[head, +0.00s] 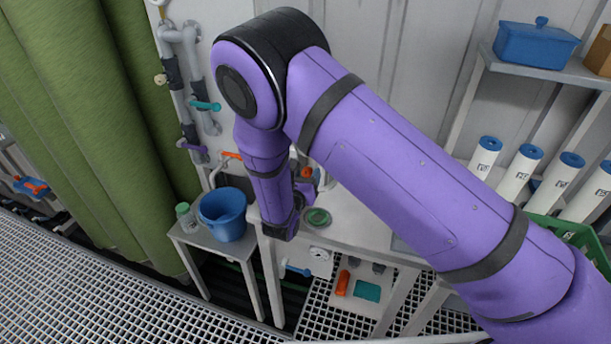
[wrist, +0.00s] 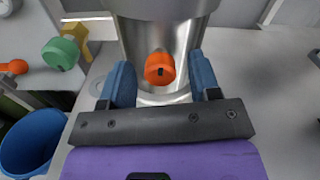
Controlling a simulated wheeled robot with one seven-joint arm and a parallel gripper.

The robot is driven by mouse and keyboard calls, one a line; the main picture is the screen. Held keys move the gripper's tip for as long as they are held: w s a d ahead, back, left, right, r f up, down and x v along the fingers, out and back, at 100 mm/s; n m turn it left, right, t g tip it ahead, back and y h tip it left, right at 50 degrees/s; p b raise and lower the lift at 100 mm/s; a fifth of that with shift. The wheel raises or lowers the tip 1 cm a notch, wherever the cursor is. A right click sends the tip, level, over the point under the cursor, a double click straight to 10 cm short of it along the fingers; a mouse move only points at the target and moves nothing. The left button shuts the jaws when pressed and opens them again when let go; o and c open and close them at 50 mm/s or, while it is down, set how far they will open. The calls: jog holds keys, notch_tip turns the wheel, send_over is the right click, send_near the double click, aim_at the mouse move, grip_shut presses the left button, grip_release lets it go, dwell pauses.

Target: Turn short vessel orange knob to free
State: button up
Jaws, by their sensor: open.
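The orange knob (wrist: 159,68) sticks out from the front of a shiny metal vessel (wrist: 135,30) in the wrist view. It has a small dark mark on its face. My gripper (wrist: 160,80) is open, with one blue finger on each side of the knob in the picture. There is a gap between the knob and each finger. I cannot tell how far the fingertips reach along the knob. In the head view, my gripper (head: 304,193) is low over the bench, and my arm hides most of the vessel area.
A green knob (wrist: 60,53) with a yellow part beside it and a blue bucket (wrist: 33,140) are at the left of the wrist view. In the head view the bucket (head: 224,213) stands on a side table. White cylinders with blue caps (head: 527,152) stand at right.

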jog(key=shift+c, duration=0.2)
jog(key=c, duration=0.9)
jog(key=shift+n, duration=0.3)
jog(key=n, duration=0.3)
jog(key=shift+n, duration=0.3)
jog(key=n, duration=0.4)
jog(key=shift+n, duration=0.3)
jog(key=n, duration=0.4)
jog(key=shift+n, duration=2.6)
